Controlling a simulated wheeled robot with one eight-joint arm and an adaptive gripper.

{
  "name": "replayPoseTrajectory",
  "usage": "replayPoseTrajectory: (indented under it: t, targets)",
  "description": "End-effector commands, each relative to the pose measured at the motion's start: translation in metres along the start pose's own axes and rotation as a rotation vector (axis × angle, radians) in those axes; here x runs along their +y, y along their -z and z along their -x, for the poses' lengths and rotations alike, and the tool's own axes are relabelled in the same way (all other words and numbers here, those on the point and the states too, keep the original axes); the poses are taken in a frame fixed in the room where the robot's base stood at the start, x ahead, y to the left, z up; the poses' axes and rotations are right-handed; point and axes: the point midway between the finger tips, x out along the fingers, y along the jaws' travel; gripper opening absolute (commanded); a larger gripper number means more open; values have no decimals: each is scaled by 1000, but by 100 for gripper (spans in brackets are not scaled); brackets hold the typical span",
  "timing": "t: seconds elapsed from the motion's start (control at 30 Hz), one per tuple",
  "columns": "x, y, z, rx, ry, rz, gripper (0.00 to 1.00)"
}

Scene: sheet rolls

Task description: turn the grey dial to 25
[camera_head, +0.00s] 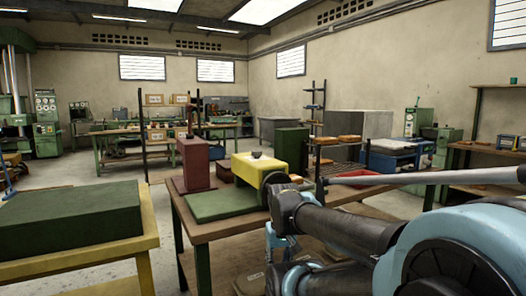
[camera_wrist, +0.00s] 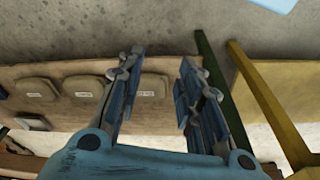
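A yellow box (camera_head: 250,168) stands on the wooden table in the middle of the head view. A small dark knob-like part (camera_head: 257,154) sits on its top; I cannot tell whether it is the grey dial, and no scale or number is readable. My arm crosses in front of the box's right side. My gripper (camera_wrist: 161,58) is open and empty in the wrist view, its two fingers well apart. It hangs low by the table's front, apart from the yellow box. The dial does not show in the wrist view.
The table (camera_head: 200,232) also carries a green mat (camera_head: 220,204), a dark red block (camera_head: 196,163) and a green box (camera_head: 292,150). A green block on a yellow-framed table (camera_head: 90,262) stands at left. Several labelled pads (camera_wrist: 84,87) lie on a shelf below the gripper.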

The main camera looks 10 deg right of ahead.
Motion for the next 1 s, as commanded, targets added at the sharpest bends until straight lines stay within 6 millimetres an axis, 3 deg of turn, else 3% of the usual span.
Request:
replayPoseTrajectory:
  t: [0.2, 0.3, 0.47, 0.67, 1.0]
  targets:
    - [0, 0, 0, 0, 0, 0, 33]
    - [0, -5, 7, 9, 0, 3, 56]
    - [0, 16, 33, 4, 0, 41, 59]
    - [0, 79, 101, -19, 3, 159, 59]
    - [3, 200, 209, -60, 14, 380, 59]
